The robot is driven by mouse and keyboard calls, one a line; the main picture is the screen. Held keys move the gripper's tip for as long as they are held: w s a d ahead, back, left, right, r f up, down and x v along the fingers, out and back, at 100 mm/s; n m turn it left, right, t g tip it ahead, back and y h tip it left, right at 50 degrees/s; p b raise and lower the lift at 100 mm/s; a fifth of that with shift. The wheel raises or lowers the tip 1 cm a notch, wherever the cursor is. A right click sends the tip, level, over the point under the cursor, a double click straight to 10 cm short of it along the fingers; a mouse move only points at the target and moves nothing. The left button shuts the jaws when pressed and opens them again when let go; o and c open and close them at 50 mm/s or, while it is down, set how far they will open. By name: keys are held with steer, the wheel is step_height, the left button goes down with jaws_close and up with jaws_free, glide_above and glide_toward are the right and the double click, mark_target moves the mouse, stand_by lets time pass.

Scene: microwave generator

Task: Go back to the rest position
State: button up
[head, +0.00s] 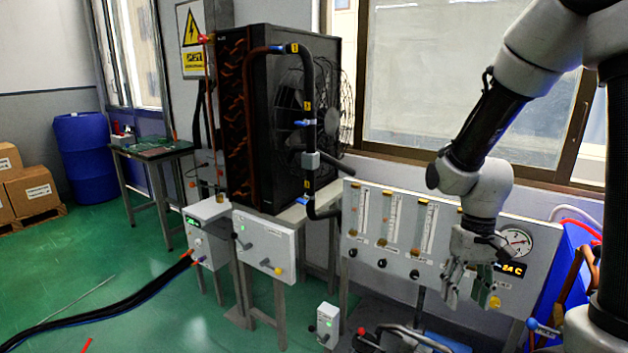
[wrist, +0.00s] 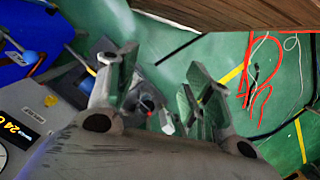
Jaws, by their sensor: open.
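My gripper (head: 466,290) hangs from my arm in front of the right part of the grey flowmeter panel (head: 405,228) in the head view. Its fingers point down, and it covers part of the panel near the digital display (head: 511,268). In the wrist view my gripper (wrist: 165,92) shows two fingers well apart, with nothing between them but floor and equipment farther off. The gripper is open and empty.
A round gauge (head: 516,242) sits at the panel's right. A black fan unit (head: 290,120) stands left of it, above a white control box (head: 265,245). A small grey box (head: 327,325) stands low in front.

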steer(key=s+d+r+t, duration=0.2)
steer(key=s+r+t, duration=0.1)
steer(key=r, duration=0.6)
steer(key=s+d+r+t, duration=0.3)
steer(key=s+r, duration=0.3)
steer(key=r, duration=0.4)
steer(key=shift+s+d+t+h, duration=0.15)
steer(key=shift+s+t+h, duration=0.15)
steer(key=shift+t, duration=0.1)
